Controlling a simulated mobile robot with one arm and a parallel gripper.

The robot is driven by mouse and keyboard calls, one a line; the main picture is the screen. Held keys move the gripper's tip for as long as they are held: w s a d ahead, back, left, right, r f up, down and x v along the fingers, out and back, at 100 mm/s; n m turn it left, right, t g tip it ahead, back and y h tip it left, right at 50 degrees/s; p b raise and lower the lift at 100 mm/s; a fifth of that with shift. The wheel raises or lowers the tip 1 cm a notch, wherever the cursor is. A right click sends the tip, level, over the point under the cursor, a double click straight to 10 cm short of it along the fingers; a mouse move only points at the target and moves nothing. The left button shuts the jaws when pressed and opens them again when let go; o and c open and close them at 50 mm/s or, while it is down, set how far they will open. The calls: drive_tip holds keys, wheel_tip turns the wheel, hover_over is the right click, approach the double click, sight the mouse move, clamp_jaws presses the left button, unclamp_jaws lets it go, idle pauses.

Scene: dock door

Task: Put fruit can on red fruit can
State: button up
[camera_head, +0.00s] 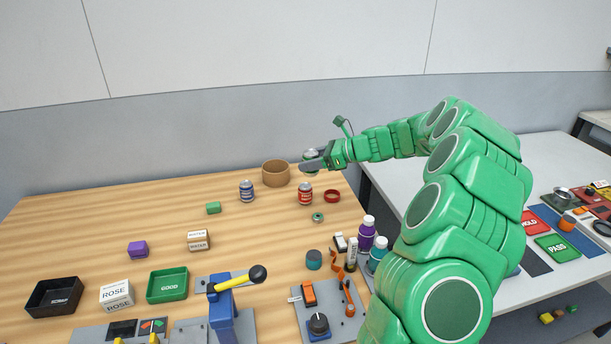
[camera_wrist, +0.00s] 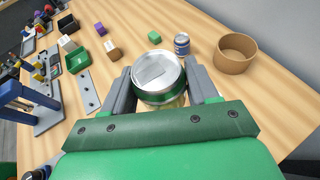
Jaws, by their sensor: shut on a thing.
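My gripper (camera_head: 312,164) is shut on the fruit can (camera_head: 310,153), which has a silver lid and a green band. In the wrist view the fruit can (camera_wrist: 158,76) sits between the two fingers, its lid facing the camera. The red fruit can (camera_head: 305,194) stands upright on the wooden table in the head view. The held can is above the red can in that picture, apart from it. The red can cannot be made out in the wrist view, where the held can and gripper cover the middle.
A blue can (camera_head: 246,192) stands left of the red can. A brown round bowl (camera_head: 276,174) is behind them. A dark red ring (camera_head: 332,196) lies close to the red can's right, and a small green ring (camera_head: 318,217) lies in front.

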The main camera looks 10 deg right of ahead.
drive_tip(key=w+f, duration=0.2)
drive_tip(key=w, duration=0.1)
drive_tip(key=w+f, duration=0.2)
drive_tip(key=w, duration=0.1)
drive_tip(key=w+f, duration=0.3)
drive_tip(key=shift+d, duration=0.3)
drive_tip(key=shift+w+f, duration=0.5)
drive_tip(key=shift+f, duration=1.6)
drive_tip(key=shift+f, duration=0.15)
drive_tip(key=o, duration=1.1)
drive_tip(key=shift+o, duration=0.2)
drive_tip(key=shift+d+r, duration=0.2)
drive_tip(key=v, duration=1.1)
drive_tip(key=shift+s+d+r, duration=0.2)
drive_tip(key=shift+d+r, duration=0.05)
